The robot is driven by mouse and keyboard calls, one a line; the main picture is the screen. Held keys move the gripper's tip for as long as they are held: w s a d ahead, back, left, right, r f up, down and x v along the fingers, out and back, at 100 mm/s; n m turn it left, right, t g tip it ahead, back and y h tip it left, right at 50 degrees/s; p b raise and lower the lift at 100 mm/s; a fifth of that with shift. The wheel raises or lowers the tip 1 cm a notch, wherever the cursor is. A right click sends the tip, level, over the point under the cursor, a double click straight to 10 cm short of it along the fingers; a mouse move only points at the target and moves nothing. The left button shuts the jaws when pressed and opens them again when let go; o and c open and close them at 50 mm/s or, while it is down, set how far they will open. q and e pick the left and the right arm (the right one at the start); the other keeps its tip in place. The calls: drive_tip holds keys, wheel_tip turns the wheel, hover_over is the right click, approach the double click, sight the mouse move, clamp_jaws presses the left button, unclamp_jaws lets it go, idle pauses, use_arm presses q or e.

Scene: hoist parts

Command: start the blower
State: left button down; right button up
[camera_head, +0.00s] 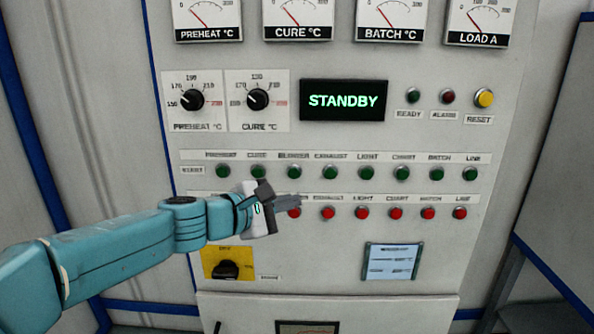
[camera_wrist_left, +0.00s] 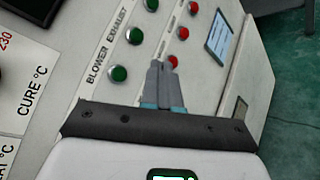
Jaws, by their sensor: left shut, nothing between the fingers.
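The control panel has an upper row of green buttons, with the green blower button (camera_head: 294,172) under the "BLOWER" label. It also shows in the left wrist view (camera_wrist_left: 119,73), to the left of the fingers. Below it is a red button (camera_head: 294,212) in the lower row, partly covered by my fingers; it shows at the fingertips in the wrist view (camera_wrist_left: 173,61). My left gripper (camera_head: 298,200) is shut and empty, between the two rows. Whether the fingers touch the panel I cannot tell. The display (camera_head: 343,100) reads "STANDBY". My right gripper is not in view.
Other green buttons, such as the exhaust one (camera_head: 330,172), sit close on either side. Two dials (camera_head: 192,100) are above left. A yellow switch plate (camera_head: 229,256) is below my left wrist, and a framed card (camera_head: 392,261) is lower right.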

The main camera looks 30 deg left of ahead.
sight(294, 172)
use_arm(q)
drive_tip(key=shift+a, duration=0.15)
drive_tip(key=shift+r, duration=0.1)
drive_tip(key=shift+w+a+p, duration=0.6)
drive_tip(key=shift+w+a, duration=0.15)
drive_tip(key=shift+w, duration=0.5)
drive_tip(key=shift+w+a+p, duration=0.65)
drive_tip(key=shift+w+a, duration=0.15)
drive_tip(key=shift+w, duration=0.45)
drive_tip(key=shift+w+a+p, duration=0.6)
drive_tip(key=shift+w+a, duration=0.15)
drive_tip(key=shift+w, duration=0.5)
